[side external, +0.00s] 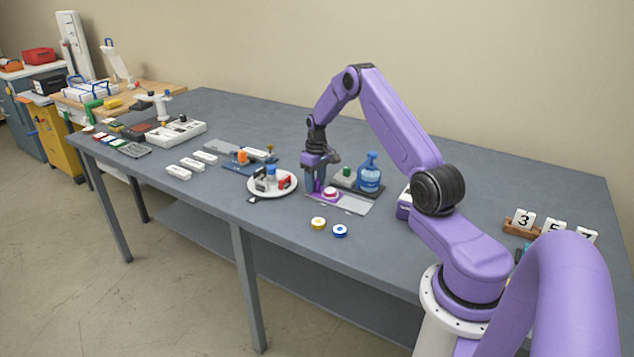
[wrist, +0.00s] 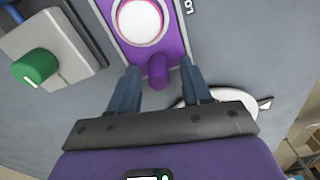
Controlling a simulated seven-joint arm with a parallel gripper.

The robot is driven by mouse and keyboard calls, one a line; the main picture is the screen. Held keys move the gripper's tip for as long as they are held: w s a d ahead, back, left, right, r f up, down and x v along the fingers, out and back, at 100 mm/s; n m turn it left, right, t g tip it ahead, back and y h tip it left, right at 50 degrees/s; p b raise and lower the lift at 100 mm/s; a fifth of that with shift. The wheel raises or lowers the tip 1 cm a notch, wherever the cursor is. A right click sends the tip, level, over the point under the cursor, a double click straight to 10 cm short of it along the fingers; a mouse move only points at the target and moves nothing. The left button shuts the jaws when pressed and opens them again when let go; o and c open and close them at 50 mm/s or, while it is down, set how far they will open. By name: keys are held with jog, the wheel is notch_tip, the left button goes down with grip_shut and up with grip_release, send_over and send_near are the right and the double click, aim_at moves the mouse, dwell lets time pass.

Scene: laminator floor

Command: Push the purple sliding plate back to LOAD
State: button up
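The purple sliding plate (wrist: 178,45) is at the top of the wrist view. It carries a white disc with a pink ring (wrist: 140,22) and a small purple knob (wrist: 158,72) at its near end. In the side view the plate (side external: 318,194) sits on a grey base (side external: 352,207), partly hidden by my gripper. My gripper (wrist: 159,68) is open, with one blue finger on each side of the knob and gaps between. In the side view my gripper (side external: 316,190) points down at the plate's left end.
A grey block with a green knob (wrist: 36,66) stands beside the plate, with a blue bottle (side external: 369,174) near it. A round white tray (side external: 258,192) holding small items lies to the left. Yellow (side external: 318,223) and blue (side external: 340,230) discs lie in front.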

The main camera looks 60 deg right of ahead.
jog(key=shift+s, duration=0.1)
notch_tip(320, 180, up, 17)
jog(key=shift+d+r, duration=0.2)
jog(key=shift+d, duration=0.05)
dwell(0.4)
jog(key=s+a+r+n, duration=0.2)
jog(key=s+a+n, duration=0.1)
jog(key=a, duration=1.2)
jog(key=s+a+r+n, duration=0.2)
jog(key=s+a+n, duration=0.1)
jog(key=a, duration=1.1)
jog(key=s+a+f+n, duration=0.1)
jog(key=s+a+n, duration=0.3)
jog(key=s, duration=1)
jog(key=s+a+f+n, duration=0.1)
jog(key=s+a+n, duration=0.3)
jog(key=s, duration=1)
jog(key=shift+s+a+f, duration=0.2)
jog(key=shift+s+f, duration=0.05)
jog(key=shift+f, duration=0.05)
